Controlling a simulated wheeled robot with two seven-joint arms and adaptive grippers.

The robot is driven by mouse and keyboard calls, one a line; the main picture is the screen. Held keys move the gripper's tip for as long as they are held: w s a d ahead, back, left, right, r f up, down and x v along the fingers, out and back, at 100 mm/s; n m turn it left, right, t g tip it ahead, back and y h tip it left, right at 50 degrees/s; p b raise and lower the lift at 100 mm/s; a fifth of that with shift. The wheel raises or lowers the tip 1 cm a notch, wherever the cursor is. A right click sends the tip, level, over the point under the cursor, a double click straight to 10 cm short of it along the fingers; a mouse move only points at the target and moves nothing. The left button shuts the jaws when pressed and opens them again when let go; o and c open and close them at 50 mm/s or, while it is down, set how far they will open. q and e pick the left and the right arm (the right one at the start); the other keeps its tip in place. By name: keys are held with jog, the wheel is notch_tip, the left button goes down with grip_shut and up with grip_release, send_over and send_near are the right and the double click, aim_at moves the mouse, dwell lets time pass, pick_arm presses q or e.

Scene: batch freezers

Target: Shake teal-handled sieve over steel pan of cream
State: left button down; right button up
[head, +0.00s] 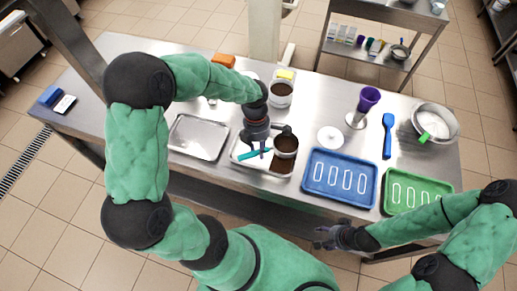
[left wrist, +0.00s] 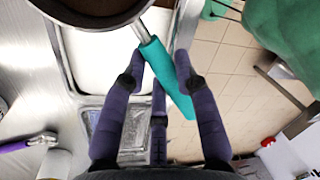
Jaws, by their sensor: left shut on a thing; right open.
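My left gripper (head: 257,147) is shut on the teal handle (head: 252,155) of the sieve (head: 286,146). The sieve holds brown powder and is above the right part of the steel pan of cream (head: 237,160). White cream shows at the pan's left, and a brown patch shows below the sieve; part of the pan is hidden by the sieve and gripper. In the left wrist view the teal handle (left wrist: 165,75) lies between my fingers (left wrist: 160,80), with the sieve's dark rim at the top and white cream under it. My right gripper (head: 328,238) is open and empty in front of the table.
An empty steel tray (head: 198,138) lies left of the pan. A blue tray (head: 340,195) and a green tray (head: 437,190) with white pieces lie right. A cup of brown powder (head: 280,95) stands behind.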

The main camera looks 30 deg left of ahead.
pick_arm(q)
jog(key=shift+s+d, duration=0.2)
jog(key=shift+s, duration=0.55)
jog(key=shift+s+d, duration=0.15)
jog(key=shift+s, duration=0.6)
jog(key=shift+w, duration=0.1)
jog(key=shift+s+a, duration=0.3)
jog(key=shift+a, duration=0.9)
jog(key=shift+s+a, duration=0.3)
jog(key=shift+a, duration=0.9)
jog(key=shift+s+a, duration=0.3)
jog(key=shift+a, duration=0.9)
jog(key=shift+r, duration=0.1)
